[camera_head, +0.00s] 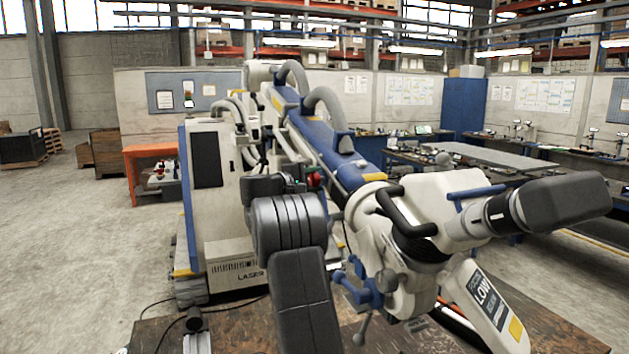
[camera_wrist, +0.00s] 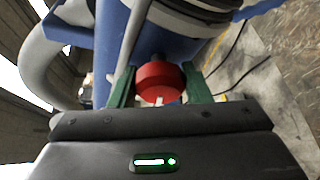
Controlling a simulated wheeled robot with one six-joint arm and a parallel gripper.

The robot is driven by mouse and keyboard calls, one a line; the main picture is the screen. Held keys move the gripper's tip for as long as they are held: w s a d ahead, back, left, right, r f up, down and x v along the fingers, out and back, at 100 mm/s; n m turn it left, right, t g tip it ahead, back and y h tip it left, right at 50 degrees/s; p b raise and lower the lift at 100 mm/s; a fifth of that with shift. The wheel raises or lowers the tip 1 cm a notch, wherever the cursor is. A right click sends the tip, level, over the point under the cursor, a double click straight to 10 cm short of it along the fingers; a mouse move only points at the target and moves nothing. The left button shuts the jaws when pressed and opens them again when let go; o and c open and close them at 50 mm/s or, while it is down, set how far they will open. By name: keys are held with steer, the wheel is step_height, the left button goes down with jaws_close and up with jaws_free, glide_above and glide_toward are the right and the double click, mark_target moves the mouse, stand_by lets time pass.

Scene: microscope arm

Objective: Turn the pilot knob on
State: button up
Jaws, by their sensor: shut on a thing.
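The pilot knob (camera_wrist: 157,78) is a red round knob with a pale mark on its near lower edge, in the middle of the wrist view. It sits on the blue arm of the microscope machine. In the head view my gripper (camera_head: 302,183) is partly hidden behind my dark arm links.
The white machine cabinet (camera_head: 212,195) stands left of my gripper. The microscope head (camera_head: 405,225), with black handles and a dark eyepiece, is close on the right. Grey hoses (camera_wrist: 45,60) and a dark cable lie near my gripper in the wrist view. Open floor lies left.

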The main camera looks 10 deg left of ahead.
steer(key=o, duration=1)
steer(key=b+v, duration=0.4)
steer(key=v, duration=0.9)
steer(key=shift+s+a, duration=0.2)
steer(key=shift+s, duration=0.15)
steer(key=p+x, duration=0.4)
steer(key=x, duration=1)
steer(key=shift+a+r, duration=0.1)
steer(key=shift+s, duration=0.1)
